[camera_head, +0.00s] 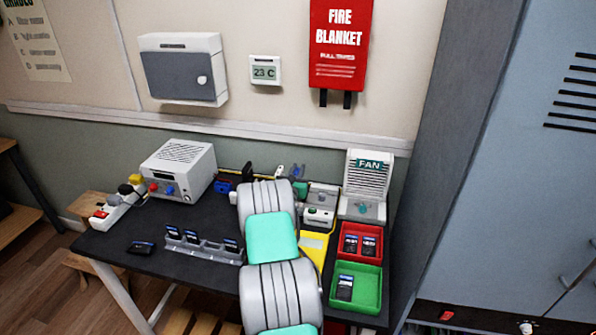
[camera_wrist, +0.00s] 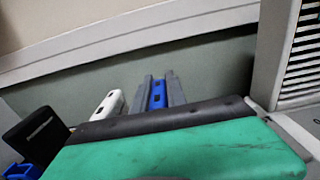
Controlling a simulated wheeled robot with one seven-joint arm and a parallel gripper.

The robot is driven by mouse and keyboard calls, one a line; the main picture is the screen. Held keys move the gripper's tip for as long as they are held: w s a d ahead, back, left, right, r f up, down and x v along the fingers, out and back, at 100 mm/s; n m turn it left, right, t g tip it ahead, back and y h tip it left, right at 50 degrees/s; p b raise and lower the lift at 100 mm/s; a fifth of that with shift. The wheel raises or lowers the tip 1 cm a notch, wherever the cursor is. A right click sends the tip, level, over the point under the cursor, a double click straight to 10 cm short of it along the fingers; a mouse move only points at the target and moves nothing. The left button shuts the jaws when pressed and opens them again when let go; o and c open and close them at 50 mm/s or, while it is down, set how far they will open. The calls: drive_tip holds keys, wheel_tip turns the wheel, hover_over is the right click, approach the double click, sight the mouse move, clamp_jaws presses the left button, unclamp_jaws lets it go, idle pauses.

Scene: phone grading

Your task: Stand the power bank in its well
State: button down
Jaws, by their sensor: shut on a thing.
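My gripper (camera_wrist: 160,92) shows in the wrist view as two grey fingers beyond the green wrist cover. They are shut on a narrow blue thing (camera_wrist: 158,97), which I take to be the power bank; only part of it shows. In the head view my gripper (camera_head: 297,171) is small and partly hidden at the back of the bench, past my arm. I cannot make out the power bank's well in either view, nor whether the held thing touches anything below.
On the dark bench (camera_head: 170,215) stand a grey rack (camera_head: 205,247) with several dark devices, a power supply box (camera_head: 180,168) and a fan unit (camera_head: 366,188). A red tray (camera_head: 378,255) and a green tray (camera_head: 374,298) hold devices. A white thing (camera_wrist: 108,105) stands left of my fingers.

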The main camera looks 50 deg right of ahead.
drive_tip(key=c, duration=1.3)
unclamp_jaws()
drive_tip(key=shift+f, duration=0.1)
drive_tip(key=shift+o, duration=0.2)
drive_tip(key=shift+a, duration=0.1)
